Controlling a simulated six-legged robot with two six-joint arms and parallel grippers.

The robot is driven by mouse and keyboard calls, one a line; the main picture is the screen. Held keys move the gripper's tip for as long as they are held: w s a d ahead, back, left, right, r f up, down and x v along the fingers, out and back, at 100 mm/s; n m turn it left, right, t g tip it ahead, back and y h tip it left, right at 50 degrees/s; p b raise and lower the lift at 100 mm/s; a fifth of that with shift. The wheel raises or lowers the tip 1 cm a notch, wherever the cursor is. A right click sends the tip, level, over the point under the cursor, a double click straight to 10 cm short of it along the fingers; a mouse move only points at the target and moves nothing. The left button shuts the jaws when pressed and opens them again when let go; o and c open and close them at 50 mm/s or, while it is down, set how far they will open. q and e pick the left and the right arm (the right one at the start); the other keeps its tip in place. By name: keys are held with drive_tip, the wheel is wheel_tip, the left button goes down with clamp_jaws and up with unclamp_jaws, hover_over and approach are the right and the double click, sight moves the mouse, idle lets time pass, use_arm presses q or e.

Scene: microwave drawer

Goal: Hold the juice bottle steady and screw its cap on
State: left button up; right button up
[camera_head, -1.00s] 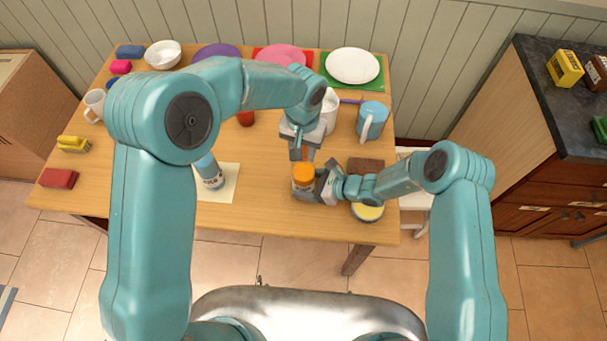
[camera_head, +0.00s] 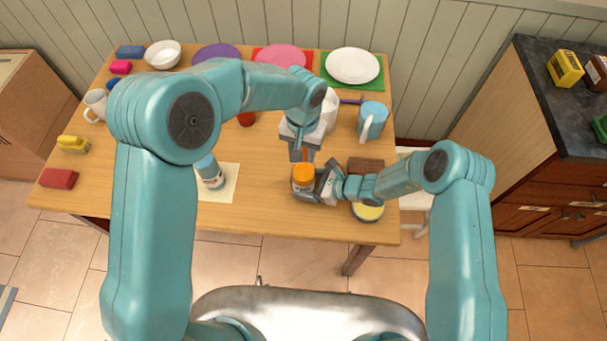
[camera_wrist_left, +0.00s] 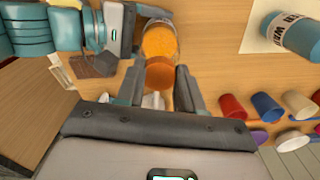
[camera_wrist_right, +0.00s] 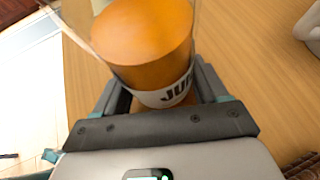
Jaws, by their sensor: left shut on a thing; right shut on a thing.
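The juice bottle (camera_head: 303,184) stands near the table's front edge, with orange contents and a white label; the lettering shows in the right wrist view (camera_wrist_right: 172,92). My right gripper (camera_head: 318,186) comes from the right and is shut around its body. My left gripper (camera_head: 303,156) points down just over and behind the bottle top. In the left wrist view, the darker orange cap (camera_wrist_left: 160,75) sits between its fingertips, in line with the bottle. My left gripper is shut on it. I cannot tell how far the cap sits on the neck.
A blue bottle (camera_head: 209,172) stands on a pale mat to the left. A blue mug (camera_head: 371,121) and a white cup (camera_head: 329,110) are behind the grippers. A yellow-topped round dish (camera_head: 367,212) and a brown block (camera_head: 366,165) are close to my right wrist.

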drive_tip(key=shift+c, duration=0.2)
drive_tip(key=c, duration=0.5)
use_arm(q)
drive_tip(key=o, duration=1.1)
use_arm(e)
drive_tip(key=shift+c, duration=0.9)
